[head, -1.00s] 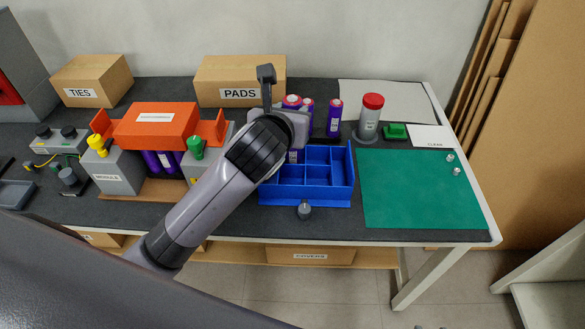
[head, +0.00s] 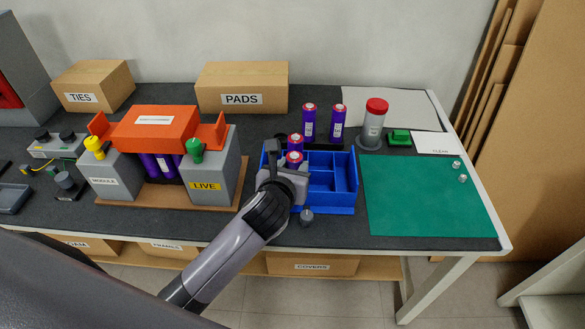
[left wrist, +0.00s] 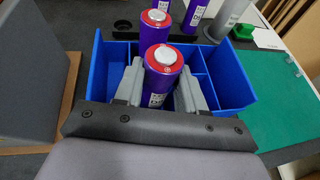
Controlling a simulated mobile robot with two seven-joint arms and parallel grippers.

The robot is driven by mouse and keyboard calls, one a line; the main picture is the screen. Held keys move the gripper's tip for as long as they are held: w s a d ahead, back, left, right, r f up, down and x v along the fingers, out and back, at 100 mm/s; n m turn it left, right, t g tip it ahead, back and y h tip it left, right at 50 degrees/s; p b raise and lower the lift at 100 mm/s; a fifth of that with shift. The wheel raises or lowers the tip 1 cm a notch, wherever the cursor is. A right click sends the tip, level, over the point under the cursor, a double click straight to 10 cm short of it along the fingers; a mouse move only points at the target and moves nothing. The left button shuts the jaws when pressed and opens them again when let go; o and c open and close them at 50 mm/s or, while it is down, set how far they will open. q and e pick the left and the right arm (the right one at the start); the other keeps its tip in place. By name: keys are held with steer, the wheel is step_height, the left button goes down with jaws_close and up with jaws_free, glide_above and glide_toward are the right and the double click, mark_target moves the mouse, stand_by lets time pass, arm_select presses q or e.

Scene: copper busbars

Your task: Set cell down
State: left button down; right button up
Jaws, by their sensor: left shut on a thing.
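My left gripper (head: 290,178) is at the left part of the blue tray (head: 335,209). In the left wrist view its two grey fingers (left wrist: 160,92) are shut on a purple cell (left wrist: 161,75) with a red top and silver cap. This held cell (head: 294,161) is upright, over or in the tray's left side; its lower end is hidden. Another purple cell (head: 295,142) is just behind it, its base hidden. Two more cells, a left one (head: 309,122) and a right one (head: 338,123), stand upright behind the tray. My right gripper is not in view.
A red-lidded jar (head: 373,125) and a green block (head: 399,137) stand right of the cells. A green mat (head: 425,195) covers the table's right side. A grey block marked LIVE (head: 212,170) stands close left of my gripper. A small grey knob (head: 306,217) lies before the tray.

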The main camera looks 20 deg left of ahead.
arm_select(q)
steer(key=c, duration=0.7)
jaws_free()
steer(key=shift+f, duration=0.1)
steer(key=shift+o, duration=0.2)
